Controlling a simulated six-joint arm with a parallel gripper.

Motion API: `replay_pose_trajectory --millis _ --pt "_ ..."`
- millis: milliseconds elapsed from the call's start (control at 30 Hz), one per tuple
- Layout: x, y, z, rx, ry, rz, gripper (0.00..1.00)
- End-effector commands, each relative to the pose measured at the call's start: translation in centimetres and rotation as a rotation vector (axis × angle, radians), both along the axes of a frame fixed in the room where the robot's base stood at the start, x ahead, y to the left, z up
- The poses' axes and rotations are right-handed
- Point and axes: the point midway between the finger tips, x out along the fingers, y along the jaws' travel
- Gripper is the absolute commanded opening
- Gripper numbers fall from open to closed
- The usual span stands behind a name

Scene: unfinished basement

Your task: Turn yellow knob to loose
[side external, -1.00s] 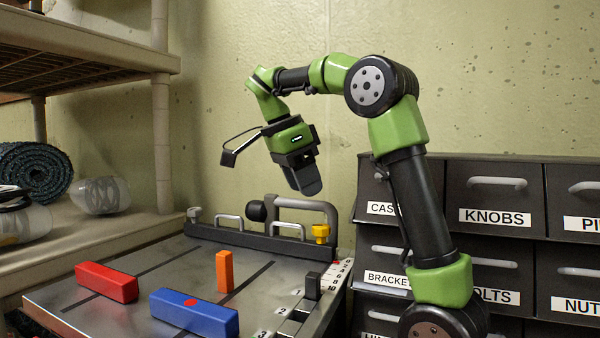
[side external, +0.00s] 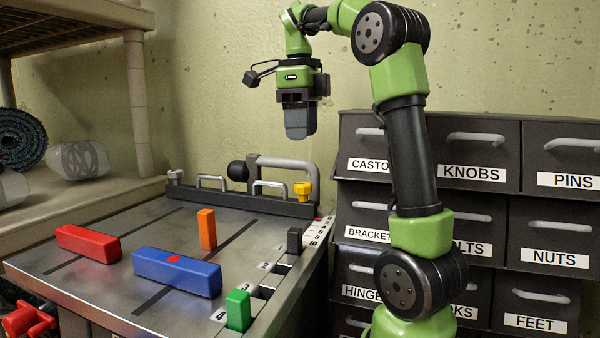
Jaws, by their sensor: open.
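The yellow knob (side external: 302,191) sits at the right end of the dark rail (side external: 240,201) along the back of the metal workbench. Its pointer direction and any labels by it are too small to read. My gripper (side external: 298,136) hangs pointing down, above the back of the bench, higher than the yellow knob and apart from it. Its fingers overlap in this view, so the gap between them is hidden. Nothing shows held below them.
A grey clamp handle (side external: 290,163) and a black round knob (side external: 238,171) stand beside the yellow knob. Red (side external: 88,243), blue (side external: 177,272), orange (side external: 207,229) and green (side external: 238,310) blocks stand on the bench. Labelled drawers (side external: 468,158) are at right.

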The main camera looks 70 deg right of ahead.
Motion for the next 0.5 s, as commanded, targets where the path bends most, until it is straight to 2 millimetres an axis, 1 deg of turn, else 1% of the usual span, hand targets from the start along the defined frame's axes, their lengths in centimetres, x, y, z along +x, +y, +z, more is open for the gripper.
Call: replay_pose_trajectory --millis 33,100,267,500 --pt "-0.2 -0.2 0.1 0.01 -0.021 -0.051 0.46" --pt "-0.3 -0.3 -0.1 0.018 -0.035 -0.083 0.46" --pt "-0.3 -0.2 -1.4 0.019 -0.033 -0.082 0.46" --pt "-0.3 -0.1 -5.2 0.022 -0.033 -0.083 0.46"
